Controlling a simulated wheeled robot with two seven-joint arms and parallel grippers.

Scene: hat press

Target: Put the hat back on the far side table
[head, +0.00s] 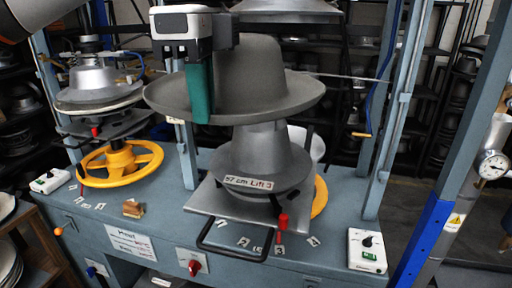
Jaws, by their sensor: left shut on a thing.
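The grey felt hat (257,80) is in the middle of the head view, upright with its brim roughly level. My left gripper (199,92) is shut on the left part of its brim, and a green finger covers some of that brim. The hat is directly above the metal press mould (262,160); whether it touches the mould top is hard to tell. The far side table cannot be made out for sure. My right gripper is not in view.
The blue press bench (150,220) carries a second mould (98,85) over a yellow handwheel (120,163) at left. Blue uprights (395,120) frame the press. A red-tipped lever (282,222) juts out in front. Shelves (440,60) of moulds stand behind.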

